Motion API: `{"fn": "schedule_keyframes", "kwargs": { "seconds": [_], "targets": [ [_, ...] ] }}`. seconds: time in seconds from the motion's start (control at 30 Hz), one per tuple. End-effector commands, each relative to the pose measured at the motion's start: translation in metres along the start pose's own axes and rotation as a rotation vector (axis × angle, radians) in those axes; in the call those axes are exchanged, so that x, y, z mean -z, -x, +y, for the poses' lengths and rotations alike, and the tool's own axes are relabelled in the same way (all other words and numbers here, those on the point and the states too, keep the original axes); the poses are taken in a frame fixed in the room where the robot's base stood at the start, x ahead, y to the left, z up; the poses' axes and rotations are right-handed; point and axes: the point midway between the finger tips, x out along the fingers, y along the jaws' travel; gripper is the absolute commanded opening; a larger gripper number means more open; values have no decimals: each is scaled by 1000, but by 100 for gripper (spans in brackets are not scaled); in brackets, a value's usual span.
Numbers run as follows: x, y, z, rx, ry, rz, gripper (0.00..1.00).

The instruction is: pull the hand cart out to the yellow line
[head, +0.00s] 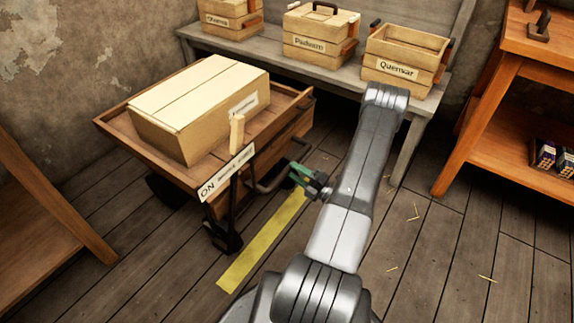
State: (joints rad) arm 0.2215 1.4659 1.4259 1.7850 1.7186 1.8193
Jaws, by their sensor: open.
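The hand cart (115,132) is wooden with dark wheels and stands at left centre. A pale wooden box (200,95) rests on its bed. A white label strip (226,172) reading "ON" is at its front. A dark handle bar (268,187) sticks out from the cart's right side. The yellow line (252,252) lies on the floor in front of the cart, partly hidden behind my gripper and arm. My gripper (298,172) is open with green on its fingers. It is close to the handle bar; whether they touch I cannot tell.
A grey bench (410,143) at the back holds several labelled wooden crates (405,55). An orange-brown shelf (510,150) stands at right and a wooden piece of furniture (40,205) at left. Plank floor (430,255) is open at lower right, with small straw bits.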

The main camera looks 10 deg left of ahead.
Motion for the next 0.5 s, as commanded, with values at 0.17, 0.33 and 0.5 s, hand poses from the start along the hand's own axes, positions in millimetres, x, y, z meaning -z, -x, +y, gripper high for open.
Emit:
{"fn": "schedule_keyframes", "kwargs": {
  "seconds": [0.17, 0.33, 0.5],
  "targets": [
    [-1, 41, 2, -1, -1, -6, 42],
    [-1, 70, 1, 0, 0, -4, 42],
    [0, 85, 0, 0, 0, -1, 42]
  ]
}}
